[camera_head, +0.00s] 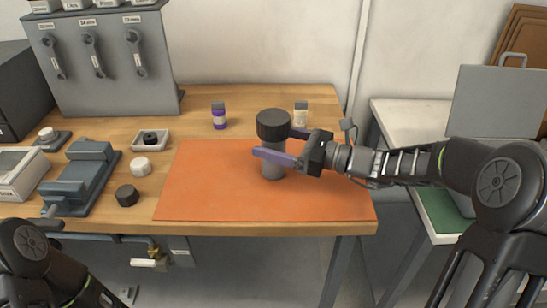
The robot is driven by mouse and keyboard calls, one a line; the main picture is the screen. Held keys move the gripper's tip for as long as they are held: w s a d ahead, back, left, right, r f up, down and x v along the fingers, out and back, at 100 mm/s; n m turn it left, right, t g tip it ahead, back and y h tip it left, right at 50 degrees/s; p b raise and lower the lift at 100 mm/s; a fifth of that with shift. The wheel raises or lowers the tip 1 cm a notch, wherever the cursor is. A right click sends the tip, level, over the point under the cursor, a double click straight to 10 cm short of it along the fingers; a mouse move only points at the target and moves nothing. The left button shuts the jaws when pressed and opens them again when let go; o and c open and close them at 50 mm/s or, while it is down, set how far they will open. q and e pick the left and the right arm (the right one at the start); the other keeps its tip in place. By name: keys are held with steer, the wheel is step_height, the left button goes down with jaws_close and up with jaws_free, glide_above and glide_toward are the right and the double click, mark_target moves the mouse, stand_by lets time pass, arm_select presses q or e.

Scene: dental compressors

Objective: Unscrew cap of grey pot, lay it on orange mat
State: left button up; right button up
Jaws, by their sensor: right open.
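The grey pot (273,168) stands upright on the orange mat (210,190), near the mat's back middle. Its wide black ribbed cap (273,125) sits on top of it. My right gripper (276,145) reaches in from the right with its purple fingers apart. One finger passes in front of the pot just below the cap; the other is partly hidden behind the pot. I cannot tell whether the fingers touch it. Part of my left arm shows at the lower left, but its gripper is out of view.
Left of the mat are a black knob (126,195), a white knob (140,166), a small tray (151,140) and a blue-grey vise (80,178). A purple bottle (219,118) and a pale bottle (300,114) stand behind the mat. The mat's front and left are clear.

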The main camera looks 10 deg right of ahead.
steer(key=shift+c, duration=0.6)
jaws_close()
stand_by(0.3)
